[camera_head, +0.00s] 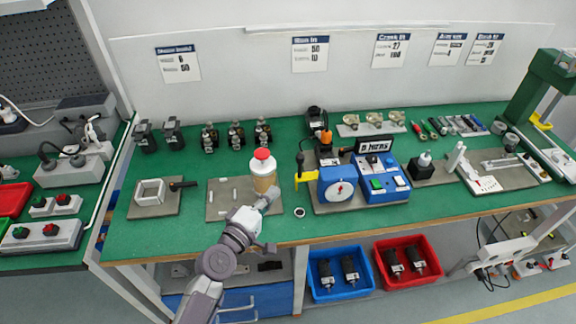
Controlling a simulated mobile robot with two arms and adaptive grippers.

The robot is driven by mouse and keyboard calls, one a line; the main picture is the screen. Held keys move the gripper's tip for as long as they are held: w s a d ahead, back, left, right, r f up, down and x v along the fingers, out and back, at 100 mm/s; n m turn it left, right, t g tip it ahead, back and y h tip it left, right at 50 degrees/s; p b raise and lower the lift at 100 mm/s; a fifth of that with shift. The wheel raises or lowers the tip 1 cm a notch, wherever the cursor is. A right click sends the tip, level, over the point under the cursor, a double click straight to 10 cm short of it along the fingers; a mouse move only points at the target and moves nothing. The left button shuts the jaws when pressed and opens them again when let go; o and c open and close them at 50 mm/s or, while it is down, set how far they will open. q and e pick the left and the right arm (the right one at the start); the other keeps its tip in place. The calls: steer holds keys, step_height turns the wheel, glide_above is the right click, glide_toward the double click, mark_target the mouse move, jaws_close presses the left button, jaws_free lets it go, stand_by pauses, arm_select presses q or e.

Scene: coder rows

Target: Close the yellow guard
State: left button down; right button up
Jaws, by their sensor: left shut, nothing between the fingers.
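A yellow part (304,177), which looks like the guard, stands out at the left side of the blue machine (338,187) with a round white dial. It has an upright end piece and a bar toward the machine; its exact hinge position is too small to tell. My left gripper (271,194) is shut and empty, to the left of the yellow part and apart from it. It is just in front of a tan jar with a red lid (263,170), partly covering its lower side; I cannot tell whether they touch. My right gripper is out of view.
A blue control box (380,182) with a green button adjoins the machine. A white square frame (150,193) is farther left. A green press (545,85) with yellow parts stands at the right. Bare green bench lies in front.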

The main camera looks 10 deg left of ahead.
arm_select(q)
steer(key=w+d+n, duration=0.1)
steer(key=w+d, duration=0.2)
steer(key=w, duration=0.7)
steer(key=shift+w+r+t, duration=0.15)
steer(key=shift+r+t, duration=0.15)
